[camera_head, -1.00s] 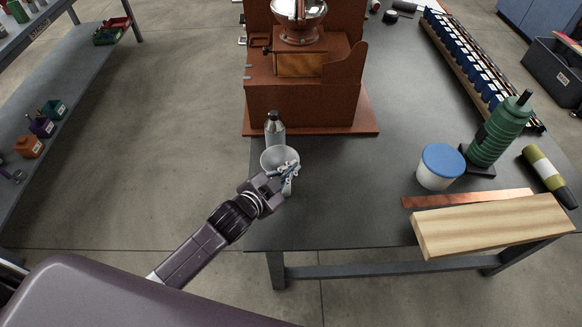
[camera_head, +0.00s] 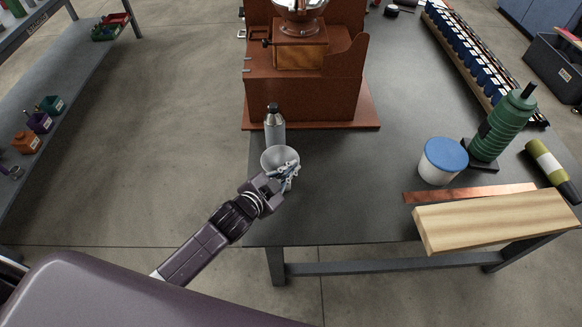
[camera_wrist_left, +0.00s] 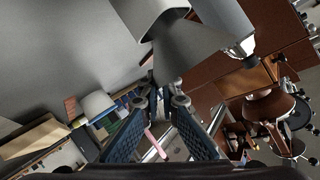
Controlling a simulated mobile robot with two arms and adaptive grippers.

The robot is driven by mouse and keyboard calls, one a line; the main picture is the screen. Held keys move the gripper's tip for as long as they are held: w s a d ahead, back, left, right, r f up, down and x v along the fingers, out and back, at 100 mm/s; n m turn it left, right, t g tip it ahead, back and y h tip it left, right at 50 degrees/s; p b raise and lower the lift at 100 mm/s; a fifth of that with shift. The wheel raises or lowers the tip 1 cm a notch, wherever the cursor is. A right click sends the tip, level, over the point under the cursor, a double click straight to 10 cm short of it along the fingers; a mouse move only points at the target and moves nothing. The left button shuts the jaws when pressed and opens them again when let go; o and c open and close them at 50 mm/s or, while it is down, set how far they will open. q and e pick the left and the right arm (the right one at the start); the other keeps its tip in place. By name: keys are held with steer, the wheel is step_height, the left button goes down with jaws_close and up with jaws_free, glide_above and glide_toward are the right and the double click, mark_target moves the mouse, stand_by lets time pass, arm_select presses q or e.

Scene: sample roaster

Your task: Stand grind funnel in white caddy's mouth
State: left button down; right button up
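The grind funnel (camera_head: 272,156), a pale grey cone with its wide mouth up, is near the table's left edge. Its grey wall fills the upper middle of the left wrist view (camera_wrist_left: 190,42). My left gripper (camera_head: 289,172) is at the funnel's near right side, its fingertips overlapping the rim. In the wrist view the fingertips (camera_wrist_left: 162,100) point at the funnel with a narrow gap; I cannot tell whether they grip the wall. My right gripper is not in view.
A steel bottle (camera_head: 274,130) stands just behind the funnel. The tabletop between funnel and caddy is clear.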

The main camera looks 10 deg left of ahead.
arm_select(q)
steer(key=shift+f+b, duration=0.3)
steer(key=shift+f, duration=0.25)
steer(key=c, duration=2.1)
jaws_free()
steer(key=shift+s, duration=0.1)
steer(key=v, duration=1.2)
steer(key=shift+a, duration=0.1)
steer(key=shift+f, duration=0.1)
